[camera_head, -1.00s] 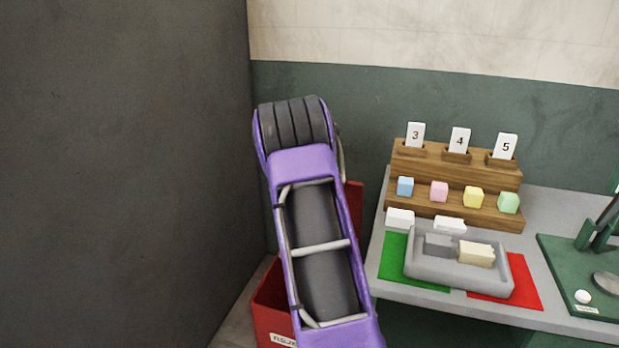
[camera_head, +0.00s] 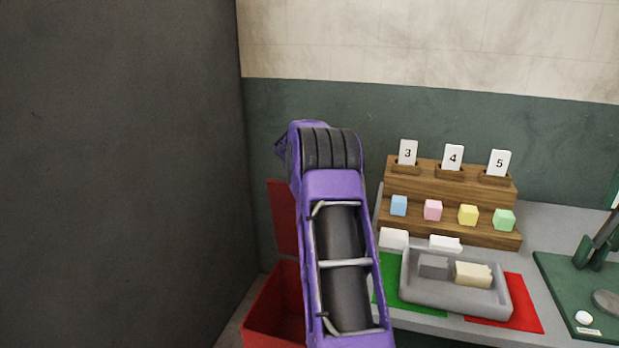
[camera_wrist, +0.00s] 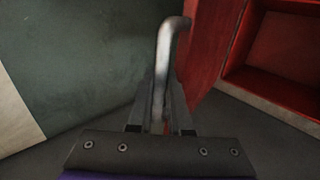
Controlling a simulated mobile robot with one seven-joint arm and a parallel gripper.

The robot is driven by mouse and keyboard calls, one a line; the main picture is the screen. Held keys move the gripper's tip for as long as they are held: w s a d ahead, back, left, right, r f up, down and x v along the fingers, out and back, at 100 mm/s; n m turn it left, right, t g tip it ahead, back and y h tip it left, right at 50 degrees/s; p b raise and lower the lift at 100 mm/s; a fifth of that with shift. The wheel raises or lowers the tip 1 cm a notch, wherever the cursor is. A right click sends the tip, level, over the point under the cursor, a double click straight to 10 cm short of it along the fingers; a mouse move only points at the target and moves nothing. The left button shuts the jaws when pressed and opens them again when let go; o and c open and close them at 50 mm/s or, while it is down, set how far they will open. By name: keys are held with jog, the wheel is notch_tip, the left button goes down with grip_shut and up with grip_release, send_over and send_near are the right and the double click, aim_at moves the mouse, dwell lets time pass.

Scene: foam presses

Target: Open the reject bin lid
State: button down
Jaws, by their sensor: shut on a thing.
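The reject bin (camera_head: 262,322) is a red box on the floor at the left of the bench. Its red lid (camera_head: 283,215) stands steeply raised at the back, and part of the bin's inside shows. My purple arm hides much of both. In the wrist view, my gripper (camera_wrist: 160,110) is shut on a bent grey metal handle (camera_wrist: 168,48). The red lid panel (camera_wrist: 205,48) is just right of the handle, and the red open bin (camera_wrist: 285,55) is at the upper right. In the head view my gripper is hidden behind the arm.
A dark grey wall or panel (camera_head: 115,170) stands close on the left. The grey bench on the right bears a wooden rack (camera_head: 440,185) with coloured cubes, a grey tray (camera_head: 455,300) holding foam blocks, and a green press (camera_head: 585,285).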

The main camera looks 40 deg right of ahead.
jog(key=c, duration=0.8)
grip_release()
jog(key=shift+c, duration=0.2)
jog(key=shift+f, duration=0.1)
jog(key=shift+a, duration=0.1)
jog(key=v, duration=1.7)
jog(key=shift+s+r+b, duration=0.15)
jog(key=shift+r+b, duration=0.05)
jog(key=shift+b, duration=0.15)
